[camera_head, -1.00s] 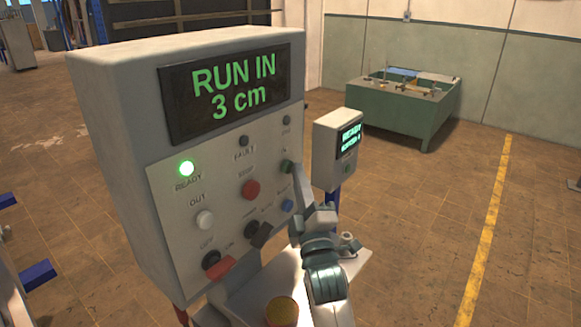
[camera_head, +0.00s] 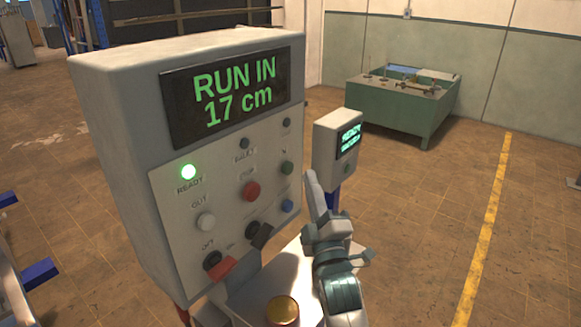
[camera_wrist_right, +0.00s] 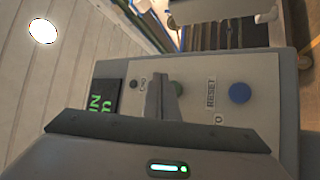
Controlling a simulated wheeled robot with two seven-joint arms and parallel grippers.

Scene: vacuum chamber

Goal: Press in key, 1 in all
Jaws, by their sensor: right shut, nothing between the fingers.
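The control box (camera_head: 115,110) stands at the left of the head view, with a lit screen (camera_head: 228,97) that reads RUN IN 17 cm. The green IN key (camera_head: 287,168) is at the right of its button panel. In the right wrist view the green key (camera_wrist_right: 179,88) shows partly behind my fingers. My right gripper (camera_head: 310,180) is shut and empty, just right of the key and apart from it in the head view. It also shows in the right wrist view (camera_wrist_right: 163,92). My left gripper is not in view.
The panel also has a red stop button (camera_head: 250,191), a white OUT button (camera_head: 206,222), a blue reset button (camera_head: 288,206), a red-handled switch (camera_head: 222,269) and a lit green READY lamp (camera_head: 188,172). A smaller box (camera_head: 335,150) stands behind. A green bench (camera_head: 400,110) is farther back.

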